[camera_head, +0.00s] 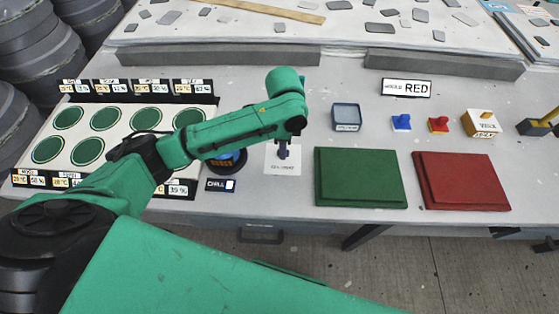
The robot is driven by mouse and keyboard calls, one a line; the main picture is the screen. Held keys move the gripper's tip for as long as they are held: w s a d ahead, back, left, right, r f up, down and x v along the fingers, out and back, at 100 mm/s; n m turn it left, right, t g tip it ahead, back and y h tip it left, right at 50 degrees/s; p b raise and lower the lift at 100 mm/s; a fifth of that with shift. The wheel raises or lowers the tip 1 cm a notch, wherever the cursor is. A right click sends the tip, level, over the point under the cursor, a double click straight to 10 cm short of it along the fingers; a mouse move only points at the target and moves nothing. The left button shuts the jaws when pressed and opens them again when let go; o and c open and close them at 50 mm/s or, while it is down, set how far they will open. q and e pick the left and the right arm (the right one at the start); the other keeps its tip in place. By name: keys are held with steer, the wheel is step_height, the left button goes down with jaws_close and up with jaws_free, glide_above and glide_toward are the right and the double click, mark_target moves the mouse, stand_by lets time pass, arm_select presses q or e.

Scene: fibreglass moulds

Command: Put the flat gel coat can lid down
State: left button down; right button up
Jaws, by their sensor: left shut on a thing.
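My left gripper (283,150) points down over a white labelled card (283,166) on the grey bench. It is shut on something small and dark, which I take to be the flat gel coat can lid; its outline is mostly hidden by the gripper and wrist. I cannot tell whether it touches the card. A dark round thing with blue on it (236,166) stands just left of the card, partly hidden under my forearm. My right gripper is out of view.
A green panel (360,178) and a red panel (461,181) lie right of the card. A grey-blue tray (346,117) and small blue (401,122) and red (438,124) pieces sit behind. A rack with several green discs (104,118) is at left, partly under my arm.

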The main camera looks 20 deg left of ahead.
mark_target(280, 165)
arm_select(q)
steer(key=f, duration=0.3)
steer(key=s+a+f, duration=0.1)
steer(key=f, duration=0.3)
steer(key=shift+w+d+f, duration=0.25)
steer(key=shift+f, duration=0.4)
steer(key=c, duration=1)
jaws_free()
steer(key=shift+o, duration=0.4)
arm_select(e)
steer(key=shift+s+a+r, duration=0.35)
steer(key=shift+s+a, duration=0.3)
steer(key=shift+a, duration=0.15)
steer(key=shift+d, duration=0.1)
arm_select(q)
step_height(280, 165, up, 12)
steer(key=shift+r, duration=0.2)
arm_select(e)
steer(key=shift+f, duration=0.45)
